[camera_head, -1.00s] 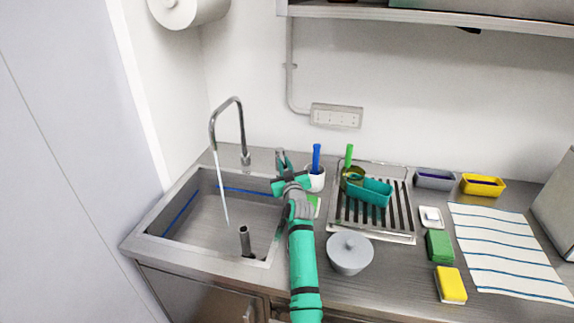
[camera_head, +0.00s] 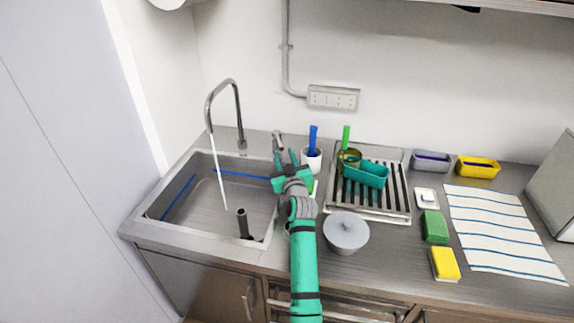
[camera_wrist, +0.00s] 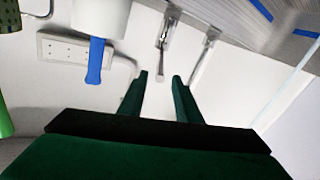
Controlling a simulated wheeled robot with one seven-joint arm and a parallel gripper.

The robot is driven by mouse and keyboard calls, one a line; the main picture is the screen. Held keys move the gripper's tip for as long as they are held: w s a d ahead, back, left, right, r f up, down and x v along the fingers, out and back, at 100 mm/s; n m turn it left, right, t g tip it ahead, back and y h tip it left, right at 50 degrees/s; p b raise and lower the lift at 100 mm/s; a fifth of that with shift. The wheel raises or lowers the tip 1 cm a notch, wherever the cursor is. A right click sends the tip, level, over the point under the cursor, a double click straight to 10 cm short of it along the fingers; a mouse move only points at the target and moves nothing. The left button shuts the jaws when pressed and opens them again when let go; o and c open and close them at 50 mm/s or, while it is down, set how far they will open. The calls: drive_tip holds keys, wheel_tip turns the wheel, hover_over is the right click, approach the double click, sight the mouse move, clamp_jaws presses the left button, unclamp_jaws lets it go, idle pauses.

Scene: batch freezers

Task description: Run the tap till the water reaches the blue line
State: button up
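The tap (camera_head: 238,110) is a tall chrome gooseneck behind the sink (camera_head: 135,228). A thin water stream (camera_head: 218,172) runs from its spout into the sink. The blue line (camera_head: 240,174) runs along the sink's inner walls and also shows in the wrist view (camera_wrist: 257,9). I cannot clearly make out the water surface. The tap's lever (camera_head: 278,141) stands right of the spout and shows in the wrist view (camera_wrist: 164,50). My gripper (camera_head: 287,158) is open and empty, just in front of the lever; its two fingers (camera_wrist: 160,78) are apart in the wrist view.
An upright dark standpipe (camera_head: 243,222) stands in the sink. Close right of my gripper are a white cup (camera_head: 312,161) with a blue-handled tool, a drying rack (camera_head: 385,207) and a lidded grey pot (camera_head: 346,233). Sponges (camera_head: 435,227) and a striped cloth (camera_head: 500,235) lie farther right.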

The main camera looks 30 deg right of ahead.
drive_tip(key=shift+v, duration=2.45)
